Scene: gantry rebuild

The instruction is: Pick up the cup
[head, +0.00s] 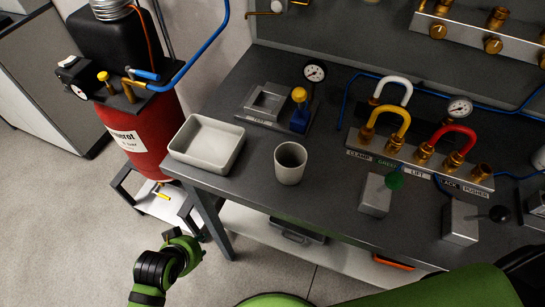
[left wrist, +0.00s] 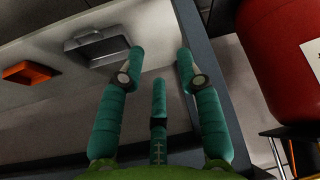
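The cup (head: 290,164) is light grey, open at the top and upright on the dark bench (head: 250,208), near its front edge. It is empty as far as I can see. My left gripper (head: 181,236) is in front of and below the bench at the lower left, well apart from the cup. In the left wrist view the left gripper (left wrist: 160,70) has its teal fingers spread with nothing between them. The cup does not show in that view. My right gripper is not in view.
A white tray (head: 207,160) stands left of the cup at the bench edge. A test fixture (head: 270,104) with a gauge is behind. Grey blocks (head: 375,196) and a pipe manifold are to the right. A red tank (head: 143,140) stands left of the bench.

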